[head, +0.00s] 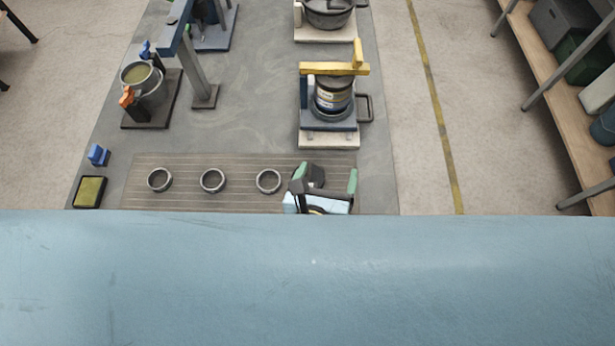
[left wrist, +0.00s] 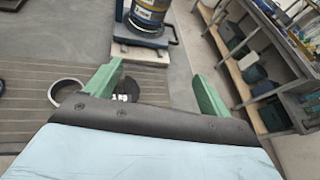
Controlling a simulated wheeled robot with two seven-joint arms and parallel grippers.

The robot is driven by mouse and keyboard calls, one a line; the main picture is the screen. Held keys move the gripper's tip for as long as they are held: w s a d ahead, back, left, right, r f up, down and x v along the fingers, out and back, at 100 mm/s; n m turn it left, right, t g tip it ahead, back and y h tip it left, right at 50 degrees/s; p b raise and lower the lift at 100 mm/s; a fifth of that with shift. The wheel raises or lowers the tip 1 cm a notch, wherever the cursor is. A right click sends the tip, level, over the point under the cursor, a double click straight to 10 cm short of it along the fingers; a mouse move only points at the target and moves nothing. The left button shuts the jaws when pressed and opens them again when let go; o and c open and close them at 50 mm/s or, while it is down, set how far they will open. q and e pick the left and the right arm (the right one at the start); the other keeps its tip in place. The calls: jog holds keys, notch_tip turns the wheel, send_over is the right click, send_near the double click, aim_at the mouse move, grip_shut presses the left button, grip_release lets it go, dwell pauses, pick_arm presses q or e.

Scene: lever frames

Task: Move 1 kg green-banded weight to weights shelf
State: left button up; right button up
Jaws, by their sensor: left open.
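My left gripper (head: 326,177) is open, its green fingers over the right end of the ribbed brown strip. In the left wrist view its fingers (left wrist: 158,70) are spread with nothing clamped between them. A dark round piece with a white mark (left wrist: 122,97) lies below, beside the left finger; I cannot tell whether it is a weight. A dark cylindrical stack with yellow and blue-white bands (head: 333,95) stands on a blue platform, beyond the gripper; it also shows in the left wrist view (left wrist: 148,14). No green band can be made out. My right gripper is not in view.
The ribbed strip (head: 235,201) carries several grey rings, one of them (head: 212,180) mid-strip. A yellow bar (head: 330,69) crosses above the stack. A bucket (head: 143,80) and post stand back left. Wooden shelving (head: 560,110) is at right. A blue surface hides the lower head view.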

pick_arm(q)
jog(key=s+a+f+n+g+y, duration=0.1)
jog(key=s+a+f+g+y, duration=0.2)
jog(key=s+a+f+y, duration=0.15)
jog(key=shift+h, duration=0.45)
jog(key=x, duration=0.8)
jog(key=b+x, duration=0.1)
jog(key=x, duration=0.3)
jog(key=shift+w+d, duration=0.15)
jog(key=shift+d, duration=0.25)
jog(key=shift+c, duration=0.3)
jog(key=c, duration=1.4)
jog(key=shift+r, duration=0.15)
jog(key=shift+c, duration=1.1)
